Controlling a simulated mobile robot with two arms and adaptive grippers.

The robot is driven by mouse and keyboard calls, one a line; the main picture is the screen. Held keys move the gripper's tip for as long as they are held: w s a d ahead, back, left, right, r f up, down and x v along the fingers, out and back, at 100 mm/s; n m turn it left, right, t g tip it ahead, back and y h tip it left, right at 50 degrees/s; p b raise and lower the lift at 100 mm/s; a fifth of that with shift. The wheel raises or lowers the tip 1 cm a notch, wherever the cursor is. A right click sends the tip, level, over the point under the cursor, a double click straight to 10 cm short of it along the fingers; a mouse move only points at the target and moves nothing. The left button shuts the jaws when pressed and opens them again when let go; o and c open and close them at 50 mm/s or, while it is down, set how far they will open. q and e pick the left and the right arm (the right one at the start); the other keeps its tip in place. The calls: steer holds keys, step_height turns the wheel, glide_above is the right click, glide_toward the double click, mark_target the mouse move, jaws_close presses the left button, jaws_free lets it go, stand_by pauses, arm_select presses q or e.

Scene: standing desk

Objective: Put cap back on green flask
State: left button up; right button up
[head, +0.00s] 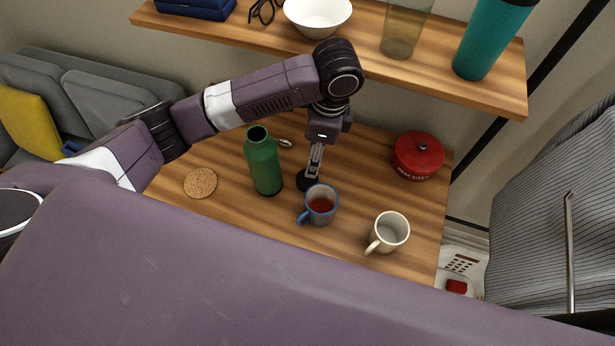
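The green flask (263,163) stands upright on the desk with its dark mouth open and no cap on it. A black round piece (304,183), which looks like the cap, is low at the desk to the right of the flask, behind the blue mug. My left gripper (313,176) points down at this black piece, with its fingertips at or touching it. The fingers look close together, but whether they grip the piece is not clear. My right gripper is not in view.
A blue mug (321,206) with reddish drink stands just in front of my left gripper. A white mug (390,232), red biscuit tin (419,157), cork coaster (200,183) and spoon (286,143) are also on the desk. The shelf (440,85) overhangs the back.

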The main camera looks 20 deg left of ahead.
arm_select(q)
steer(key=p, duration=0.1)
glide_above(310, 179)
step_height(310, 179, down, 6)
steer(key=shift+s+d+f, duration=0.1)
steer(key=shift+f, duration=0.3)
steer(key=f, duration=0.1)
steer(key=f+p, duration=0.1)
steer(key=f, duration=0.1)
steer(key=shift+a+f, duration=0.3)
steer(key=shift+a, duration=0.05)
steer(key=shift+f, duration=0.6)
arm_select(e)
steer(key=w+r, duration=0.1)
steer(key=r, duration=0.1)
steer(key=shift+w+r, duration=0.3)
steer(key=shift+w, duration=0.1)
arm_select(q)
steer(key=shift+c, duration=0.4)
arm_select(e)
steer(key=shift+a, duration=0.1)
arm_select(q)
steer(key=c, duration=0.6)
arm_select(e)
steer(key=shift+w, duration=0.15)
